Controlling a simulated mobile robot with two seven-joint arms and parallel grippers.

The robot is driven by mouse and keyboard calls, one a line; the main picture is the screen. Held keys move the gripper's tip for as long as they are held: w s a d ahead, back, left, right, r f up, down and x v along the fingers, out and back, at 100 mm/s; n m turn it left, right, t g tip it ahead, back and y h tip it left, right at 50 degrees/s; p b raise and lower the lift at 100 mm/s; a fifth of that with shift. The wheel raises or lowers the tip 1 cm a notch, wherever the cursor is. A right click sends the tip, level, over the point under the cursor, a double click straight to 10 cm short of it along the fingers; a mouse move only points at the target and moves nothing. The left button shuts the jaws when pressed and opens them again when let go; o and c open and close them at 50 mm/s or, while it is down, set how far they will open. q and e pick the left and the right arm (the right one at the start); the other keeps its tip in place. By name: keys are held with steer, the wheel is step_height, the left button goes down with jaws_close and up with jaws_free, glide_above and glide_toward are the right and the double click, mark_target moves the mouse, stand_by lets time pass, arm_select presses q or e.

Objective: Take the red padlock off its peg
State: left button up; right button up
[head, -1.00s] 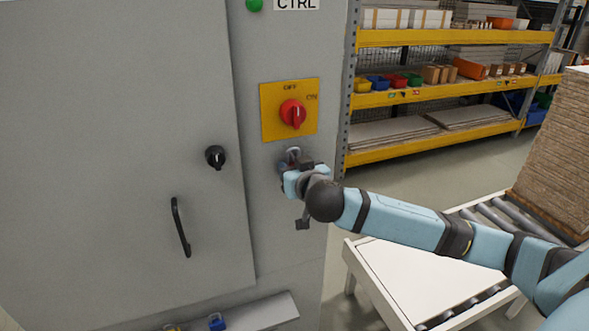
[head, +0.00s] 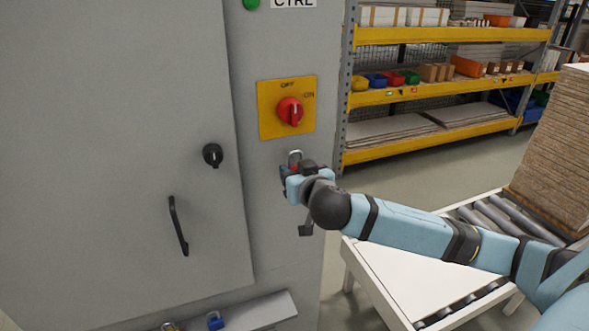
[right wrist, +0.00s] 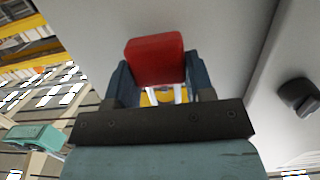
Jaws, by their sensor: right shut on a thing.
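The red padlock (right wrist: 155,58) is held between the two dark fingers of my right gripper (right wrist: 158,84) in the right wrist view. Its pale shackle (right wrist: 165,94) shows past the body. In the head view the shackle (head: 295,157) stands above my right gripper (head: 292,172), with a sliver of red beneath it. The gripper is in front of the grey cabinet, below the red rotary switch (head: 290,111). The peg is hidden, so I cannot tell whether the shackle is still around it. My left gripper is not in view.
A yellow padlock (head: 170,327) and a blue padlock (head: 215,321) are at a ledge (head: 262,312) low on the cabinet. A black door handle (head: 178,226) and knob (head: 213,155) stick out left of the gripper. A roller conveyor (head: 420,270) stands to the right.

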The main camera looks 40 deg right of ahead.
steer(key=f+v, duration=0.1)
steer(key=v, duration=0.5)
steer(key=shift+b, duration=0.3)
stand_by(0.4)
steer(key=shift+s+a, duration=0.1)
stand_by(0.4)
